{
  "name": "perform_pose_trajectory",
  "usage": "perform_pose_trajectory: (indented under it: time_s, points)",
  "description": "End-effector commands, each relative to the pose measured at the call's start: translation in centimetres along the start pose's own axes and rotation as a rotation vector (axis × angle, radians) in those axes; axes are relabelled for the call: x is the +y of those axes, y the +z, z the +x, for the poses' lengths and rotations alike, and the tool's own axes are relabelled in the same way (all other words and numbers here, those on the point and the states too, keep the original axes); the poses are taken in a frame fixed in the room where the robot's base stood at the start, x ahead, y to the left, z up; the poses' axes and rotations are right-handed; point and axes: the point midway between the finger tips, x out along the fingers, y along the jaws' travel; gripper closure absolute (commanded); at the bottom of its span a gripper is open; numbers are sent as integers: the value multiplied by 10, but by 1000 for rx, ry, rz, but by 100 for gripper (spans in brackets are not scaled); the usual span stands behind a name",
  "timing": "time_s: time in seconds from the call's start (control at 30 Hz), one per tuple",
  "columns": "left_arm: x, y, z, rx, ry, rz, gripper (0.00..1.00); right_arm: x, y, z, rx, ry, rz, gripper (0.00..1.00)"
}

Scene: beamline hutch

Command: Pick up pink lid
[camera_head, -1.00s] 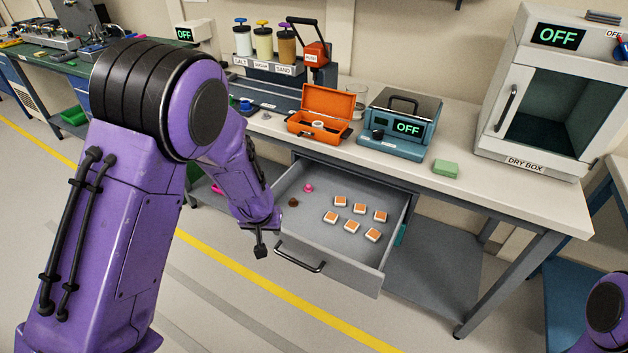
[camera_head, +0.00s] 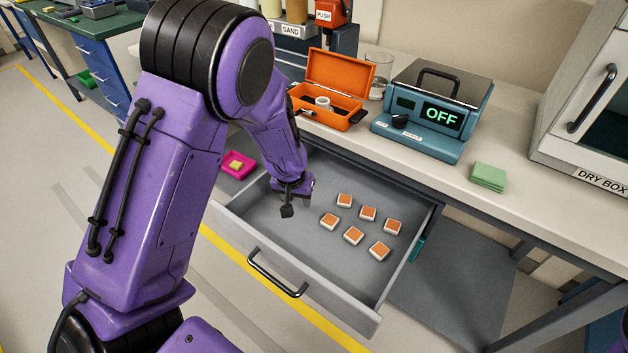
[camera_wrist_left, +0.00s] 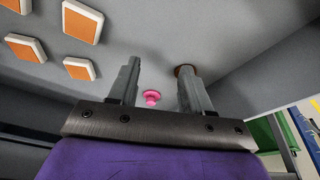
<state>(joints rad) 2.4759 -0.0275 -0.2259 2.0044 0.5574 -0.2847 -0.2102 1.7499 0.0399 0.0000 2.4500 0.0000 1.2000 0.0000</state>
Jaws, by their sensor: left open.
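The pink lid (camera_wrist_left: 152,96) shows in the left wrist view on the grey drawer floor, between the two fingers of my left gripper (camera_wrist_left: 157,80) and beyond the gripper's base bar. It is small and round with a knob. In the head view my left gripper (camera_head: 287,208) hangs over the left part of the open drawer (camera_head: 262,215), and the lid is hidden behind it or the arm. The fingers are apart with nothing held between them. A brown round piece (camera_wrist_left: 184,71) lies close to the right finger in the wrist view. My right gripper is not in view.
Several white blocks with orange tops (camera_head: 353,235) lie in the drawer to the right. The drawer walls and handle (camera_head: 278,275) surround the space. Above, the bench holds an orange case (camera_head: 335,88), a blue device reading OFF (camera_head: 430,115) and a green pad stack (camera_head: 488,176).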

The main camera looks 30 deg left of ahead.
Motion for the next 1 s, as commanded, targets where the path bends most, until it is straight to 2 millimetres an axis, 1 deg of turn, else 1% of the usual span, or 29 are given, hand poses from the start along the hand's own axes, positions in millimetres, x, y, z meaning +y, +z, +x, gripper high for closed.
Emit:
perform_pose_trajectory:
  time_s: [0.1, 0.2, 0.3, 0.47, 0.6, 0.7, 0.73, 0.83, 1.0]
  points:
    - [-1, -26, 6, 3, -3, 0, 52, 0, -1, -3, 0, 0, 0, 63]
    - [-2, -48, 12, 2, -3, 0, 52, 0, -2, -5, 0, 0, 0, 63]
    - [-1, -63, 16, 1, -2, 2, 52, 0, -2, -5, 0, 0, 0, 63]
    - [0, -80, 21, 1, -2, 1, 52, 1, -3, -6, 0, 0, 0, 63]
    - [1, -108, 29, 2, -2, 5, 52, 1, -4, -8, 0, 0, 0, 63]
    - [1, -107, 49, -2, -1, 2, 52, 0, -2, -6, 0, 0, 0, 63]
    - [1, -107, 52, -2, -1, 3, 52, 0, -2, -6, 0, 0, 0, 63]
    - [1, -108, 59, 0, 0, 3, 52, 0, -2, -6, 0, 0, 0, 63]
    - [1, -108, 59, 1, 0, 3, 52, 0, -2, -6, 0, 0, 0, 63]
